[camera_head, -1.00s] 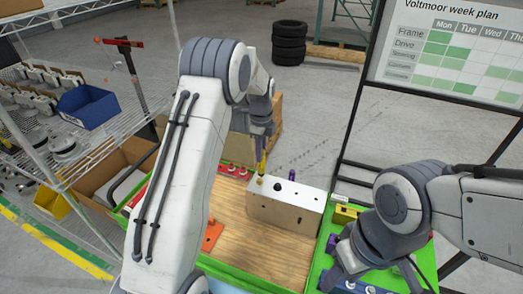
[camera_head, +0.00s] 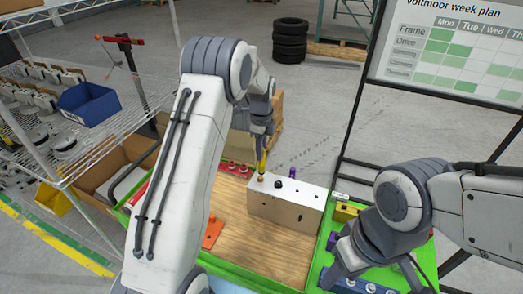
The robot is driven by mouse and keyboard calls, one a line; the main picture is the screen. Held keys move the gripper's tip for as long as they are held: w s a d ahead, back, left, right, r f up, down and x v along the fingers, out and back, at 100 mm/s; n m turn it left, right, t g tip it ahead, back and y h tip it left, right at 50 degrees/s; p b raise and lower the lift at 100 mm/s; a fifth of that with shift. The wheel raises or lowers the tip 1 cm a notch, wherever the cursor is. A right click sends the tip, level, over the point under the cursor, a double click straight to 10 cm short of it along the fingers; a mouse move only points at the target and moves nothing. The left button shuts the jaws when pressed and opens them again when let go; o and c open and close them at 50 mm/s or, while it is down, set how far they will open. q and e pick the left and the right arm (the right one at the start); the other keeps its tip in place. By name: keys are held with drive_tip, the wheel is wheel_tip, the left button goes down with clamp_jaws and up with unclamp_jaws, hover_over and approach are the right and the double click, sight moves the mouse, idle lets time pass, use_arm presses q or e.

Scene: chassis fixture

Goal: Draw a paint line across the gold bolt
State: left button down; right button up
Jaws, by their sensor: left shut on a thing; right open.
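The metal chassis block (camera_head: 288,208) stands on the wooden work surface. The gold bolt (camera_head: 260,178) is at the left end of its top. A black knob (camera_head: 278,184) and a purple piece (camera_head: 292,173) are further right on or behind the top. My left gripper (camera_head: 262,136) is shut on a slim yellow paint marker (camera_head: 261,157), held nearly upright with its tip down at the gold bolt. Whether the tip touches the bolt, and any paint on it, is too small to tell. My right gripper (camera_head: 338,268) is open at the lower right, over the green tray.
The green tray (camera_head: 421,262) at right holds a yellow block (camera_head: 346,212) and blue parts. An orange piece (camera_head: 213,233) lies on the wood, partly behind my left arm. A wire shelf with a blue bin (camera_head: 88,104) stands left. Bare wood lies in front of the block.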

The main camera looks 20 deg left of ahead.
use_arm(q)
drive_tip(key=shift+f, duration=0.3)
idle(0.5)
drive_tip(key=shift+a+f, duration=0.1)
drive_tip(key=shift+a, duration=0.4)
idle(0.6)
drive_tip(key=shift+s+d+f, duration=0.1)
drive_tip(key=shift+d, duration=0.45)
idle(0.3)
drive_tip(key=shift+r+p, duration=2.3)
drive_tip(key=shift+r, duration=0.8)
